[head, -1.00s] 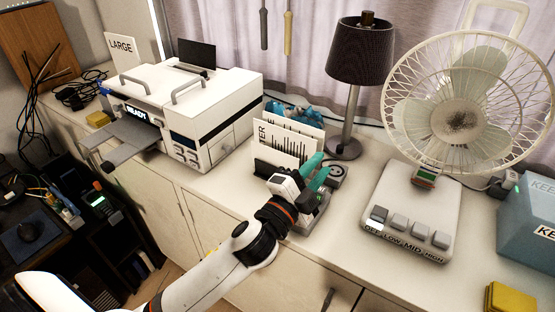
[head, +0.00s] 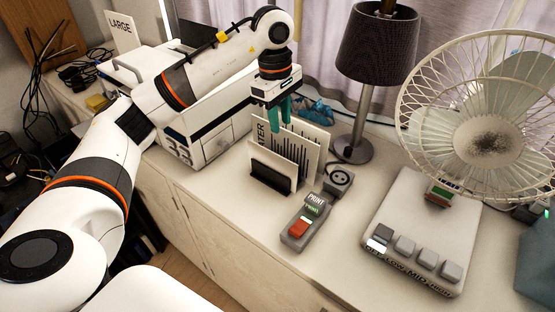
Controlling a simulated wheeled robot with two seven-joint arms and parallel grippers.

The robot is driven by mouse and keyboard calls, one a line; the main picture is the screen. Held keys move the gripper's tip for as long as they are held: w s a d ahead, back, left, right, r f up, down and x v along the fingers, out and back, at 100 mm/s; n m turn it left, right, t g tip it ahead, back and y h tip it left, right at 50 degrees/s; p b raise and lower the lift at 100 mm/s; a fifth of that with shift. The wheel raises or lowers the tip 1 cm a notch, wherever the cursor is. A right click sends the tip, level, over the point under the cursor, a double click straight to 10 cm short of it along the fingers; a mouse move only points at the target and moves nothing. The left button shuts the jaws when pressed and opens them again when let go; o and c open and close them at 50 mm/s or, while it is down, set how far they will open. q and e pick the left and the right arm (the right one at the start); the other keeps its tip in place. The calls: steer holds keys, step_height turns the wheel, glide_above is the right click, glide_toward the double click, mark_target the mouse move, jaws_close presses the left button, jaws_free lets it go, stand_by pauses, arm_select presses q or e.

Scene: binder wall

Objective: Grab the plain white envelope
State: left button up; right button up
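A black upright holder (head: 270,179) stands on the white counter with several white cards or envelopes in it. The front piece (head: 272,161) looks plain white. Behind it, one piece carries letters ending in "ATER", and pieces with black bars (head: 304,146) stand further back and right. My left gripper (head: 283,124) points down just above and behind the holder's left part, its two teal fingers slightly apart with nothing seen between them. Whether the tips touch a piece is hard to tell. My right gripper is not in view.
A white printer (head: 213,135) stands left of the holder, partly behind my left arm. A lamp (head: 362,110) stands behind right. A grey box with a red PRINT button (head: 299,230) is in front. A fan (head: 415,236) stands right. The counter's front middle is clear.

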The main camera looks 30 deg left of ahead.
arm_select(q)
steer(key=a, duration=0.2)
steer(key=y+p, duration=0.1)
steer(key=p, duration=0.1)
glide_above(271, 152)
step_height(271, 152, down, 5)
step_height(271, 152, down, 5)
steer(key=p, duration=0.3)
steer(key=shift+w+f, duration=0.1)
steer(key=shift+f, duration=0.35)
steer(key=shift+c, duration=0.6)
jaws_close()
